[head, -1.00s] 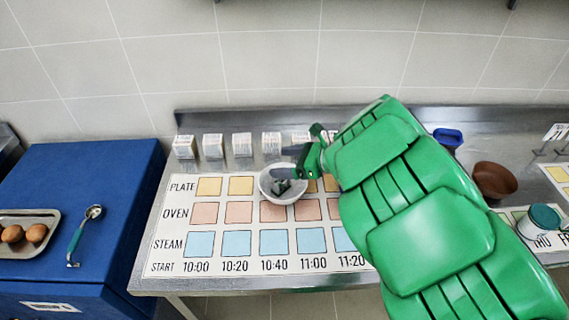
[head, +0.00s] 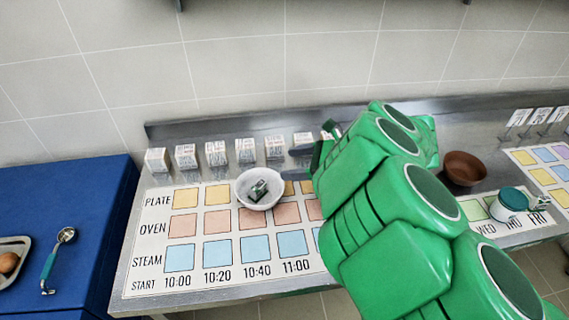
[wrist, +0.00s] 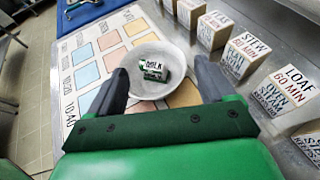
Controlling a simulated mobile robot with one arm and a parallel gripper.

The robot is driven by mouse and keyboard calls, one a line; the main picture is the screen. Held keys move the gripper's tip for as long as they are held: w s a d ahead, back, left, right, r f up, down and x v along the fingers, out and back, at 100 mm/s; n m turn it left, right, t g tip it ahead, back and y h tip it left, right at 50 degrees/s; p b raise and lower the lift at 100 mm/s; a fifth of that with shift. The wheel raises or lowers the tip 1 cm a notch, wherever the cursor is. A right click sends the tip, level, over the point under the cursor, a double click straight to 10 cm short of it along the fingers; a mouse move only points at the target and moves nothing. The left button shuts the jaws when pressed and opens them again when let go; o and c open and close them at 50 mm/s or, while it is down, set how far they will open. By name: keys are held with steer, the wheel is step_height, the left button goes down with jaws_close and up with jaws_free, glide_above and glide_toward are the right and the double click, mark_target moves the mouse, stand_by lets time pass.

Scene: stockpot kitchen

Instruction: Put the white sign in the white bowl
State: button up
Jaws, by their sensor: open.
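The white bowl (head: 275,182) stands on the printed time chart, over its upper rows; the wrist view also shows it (wrist: 153,93). A small white sign with a green part and dark lettering (wrist: 152,67) lies inside the bowl, and it shows tilted in the head view (head: 258,191). My gripper (head: 296,163) is open, just right of the bowl in the head view. In the wrist view its two dark fingers (wrist: 158,76) are spread apart on either side of the bowl's near part, with nothing held between them. My arm hides part of the chart.
A row of white-faced label blocks (head: 215,153) stands along the back of the steel counter. A brown bowl (head: 464,170) and a teal-lidded white container (head: 511,203) stand to the right. A blue cabinet (head: 90,190) holding a ladle (head: 58,260) is at left.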

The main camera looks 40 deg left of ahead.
steer(key=shift+w+d+r, duration=0.25)
steer(key=shift+d, duration=0.3)
